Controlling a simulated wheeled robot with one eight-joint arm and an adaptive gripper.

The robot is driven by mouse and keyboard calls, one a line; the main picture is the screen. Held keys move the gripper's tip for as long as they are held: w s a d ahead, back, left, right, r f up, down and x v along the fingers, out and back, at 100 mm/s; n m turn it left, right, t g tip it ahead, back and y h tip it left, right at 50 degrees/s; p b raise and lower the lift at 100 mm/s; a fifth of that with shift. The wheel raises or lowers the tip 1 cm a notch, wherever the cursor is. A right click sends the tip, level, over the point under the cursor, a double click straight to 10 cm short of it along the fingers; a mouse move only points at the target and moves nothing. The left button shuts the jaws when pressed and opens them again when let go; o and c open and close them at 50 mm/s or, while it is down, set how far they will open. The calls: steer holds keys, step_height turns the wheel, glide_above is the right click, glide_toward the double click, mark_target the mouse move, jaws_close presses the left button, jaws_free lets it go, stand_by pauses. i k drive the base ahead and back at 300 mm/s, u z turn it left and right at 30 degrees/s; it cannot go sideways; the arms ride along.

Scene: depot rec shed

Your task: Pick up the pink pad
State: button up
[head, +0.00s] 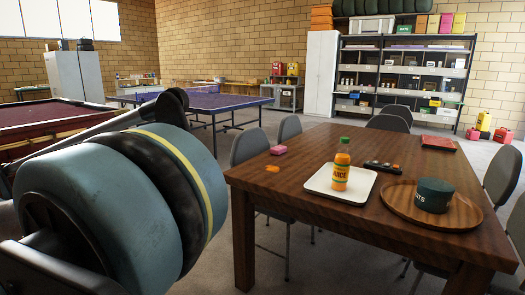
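The pink pad (278,150) is a small block lying on the brown wooden table (318,150), near its left edge towards the far end. It is fully visible, and nothing touches it from above. My arm fills the left foreground, but my gripper is not in view, so I cannot see where it is relative to the pad.
A small orange item (272,168) lies just in front of the pad. A white tray (318,184) with a juice bottle (341,168), a dark remote (383,166), a red book (438,143) and a round wooden tray (400,205) with a dark tin are to the right. Chairs surround the table.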

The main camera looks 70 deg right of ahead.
mark_target(279, 150)
steer(key=i, duration=1.3)
steer(key=z, duration=3.45)
steer(key=i, duration=1.35)
